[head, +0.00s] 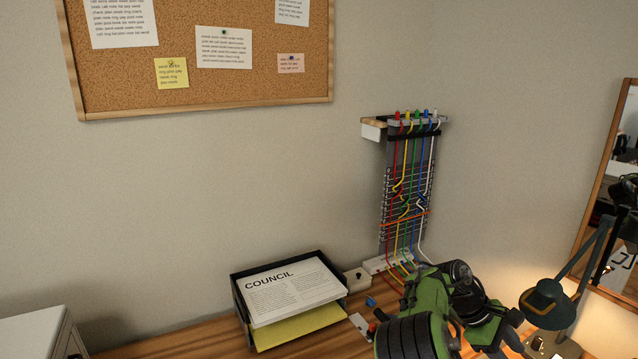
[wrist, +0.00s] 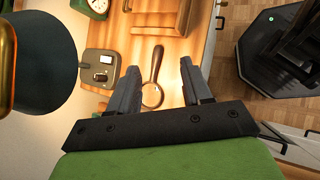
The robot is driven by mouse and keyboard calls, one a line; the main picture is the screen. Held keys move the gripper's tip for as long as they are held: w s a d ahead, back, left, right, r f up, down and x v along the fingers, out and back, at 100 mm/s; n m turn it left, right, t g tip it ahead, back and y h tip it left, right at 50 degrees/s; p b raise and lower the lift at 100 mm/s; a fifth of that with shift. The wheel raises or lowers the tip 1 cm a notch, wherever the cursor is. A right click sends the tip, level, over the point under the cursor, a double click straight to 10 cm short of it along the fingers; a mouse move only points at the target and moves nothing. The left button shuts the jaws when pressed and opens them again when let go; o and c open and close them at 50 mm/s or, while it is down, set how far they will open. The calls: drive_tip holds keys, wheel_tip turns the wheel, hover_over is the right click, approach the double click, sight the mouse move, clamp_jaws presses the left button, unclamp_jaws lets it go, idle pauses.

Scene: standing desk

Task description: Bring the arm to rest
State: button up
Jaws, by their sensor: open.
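My gripper (wrist: 158,66) shows in the wrist view with its two dark grey fingers spread apart and nothing between them. It is over the desk, and a magnifying glass (wrist: 155,66) lies on the wood beyond the gap between the fingers. I cannot tell how high the fingers are above it. In the head view my green and black arm (head: 425,318) reaches in at the lower right, in front of the desk's right part. I cannot make out the fingers there.
A desk lamp (head: 548,300) stands close right of my arm; its dark shade (wrist: 42,65) fills the wrist view's left. A paper tray (head: 241,316), cable panel (head: 384,235) and cork board (head: 205,95) are at the back. A clock (wrist: 97,5) is near the wrist view's top.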

drive_tip(key=s+a+r+m+t+y+p, duration=0.2)
drive_tip(key=s+a+r+m+t+y, duration=0.45)
drive_tip(key=s+a+r, duration=0.65)
drive_tip(key=s+a+m+t+y, duration=0.1)
drive_tip(key=s+a+m+t, duration=0.1)
drive_tip(key=s+a, duration=0.8)
drive_tip(key=s+t, duration=0.1)
drive_tip(key=s, duration=0.2)
drive_tip(key=shift+s+a+f+p, duration=0.15)
drive_tip(key=shift+a+p, duration=0.1)
drive_tip(key=shift+p, duration=0.15)
drive_tip(key=shift+y, duration=0.25)
